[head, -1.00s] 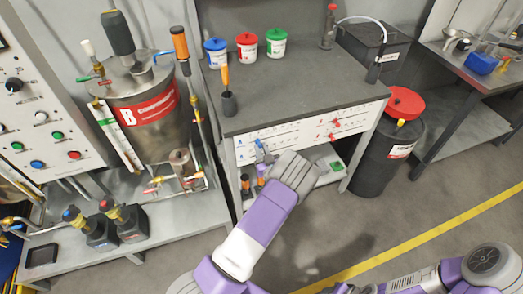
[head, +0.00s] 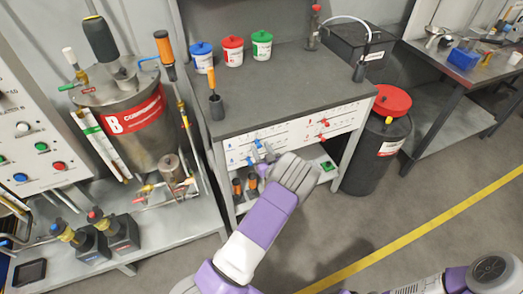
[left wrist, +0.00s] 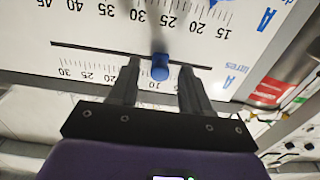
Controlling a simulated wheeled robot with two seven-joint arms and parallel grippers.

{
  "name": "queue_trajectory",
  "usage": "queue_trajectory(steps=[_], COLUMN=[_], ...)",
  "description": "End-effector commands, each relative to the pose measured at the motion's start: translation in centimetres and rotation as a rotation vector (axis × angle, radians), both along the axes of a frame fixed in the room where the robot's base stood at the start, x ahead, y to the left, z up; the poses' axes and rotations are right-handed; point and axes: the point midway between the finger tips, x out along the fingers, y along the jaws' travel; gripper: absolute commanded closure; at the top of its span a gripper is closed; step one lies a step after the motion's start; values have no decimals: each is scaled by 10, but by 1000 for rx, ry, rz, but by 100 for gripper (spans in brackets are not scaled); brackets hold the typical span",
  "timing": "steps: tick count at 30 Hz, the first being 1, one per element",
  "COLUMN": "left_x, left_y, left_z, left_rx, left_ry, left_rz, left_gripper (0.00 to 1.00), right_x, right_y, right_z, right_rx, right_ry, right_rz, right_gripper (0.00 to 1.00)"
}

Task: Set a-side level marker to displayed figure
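The front panel (head: 294,138) of the grey bench carries printed scales, with blue markers at left and red markers at right. In the left wrist view a blue marker knob (left wrist: 160,68) sits in a dark slot (left wrist: 105,51) between two upside-down number scales, with blue letters A to the right. My left gripper (left wrist: 158,85) is open, with one finger on each side of this knob and gaps visible. In the head view my left gripper (head: 264,158) is at the panel's left part and partly covers it. My right gripper is out of the picture. I cannot identify a readable displayed figure.
Blue (head: 202,58), red (head: 232,52) and green (head: 262,46) lidded tubs stand on the bench top. A vessel marked B (head: 135,120) stands left, a black drum with a red lid (head: 380,150) right. Floor in front is open.

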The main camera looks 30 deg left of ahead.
Motion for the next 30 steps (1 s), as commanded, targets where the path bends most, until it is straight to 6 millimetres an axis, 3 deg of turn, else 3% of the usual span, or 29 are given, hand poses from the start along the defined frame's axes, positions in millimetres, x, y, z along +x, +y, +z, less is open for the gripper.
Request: queue_trajectory(steps=[7, 21, 30], left_x=[-3, -42, -45], left_y=[-5, -59, -61], left_z=[1, 1, 0], left_rx=[1, -1, 1], left_ry=[1, 1, -1], left_rz=[-1, -1, 0], left_gripper=[52, 52, 52], right_x=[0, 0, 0], right_y=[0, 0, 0], right_z=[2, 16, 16], right_rx=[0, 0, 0], right_ry=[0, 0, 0], right_rz=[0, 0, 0], right_gripper=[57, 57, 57])
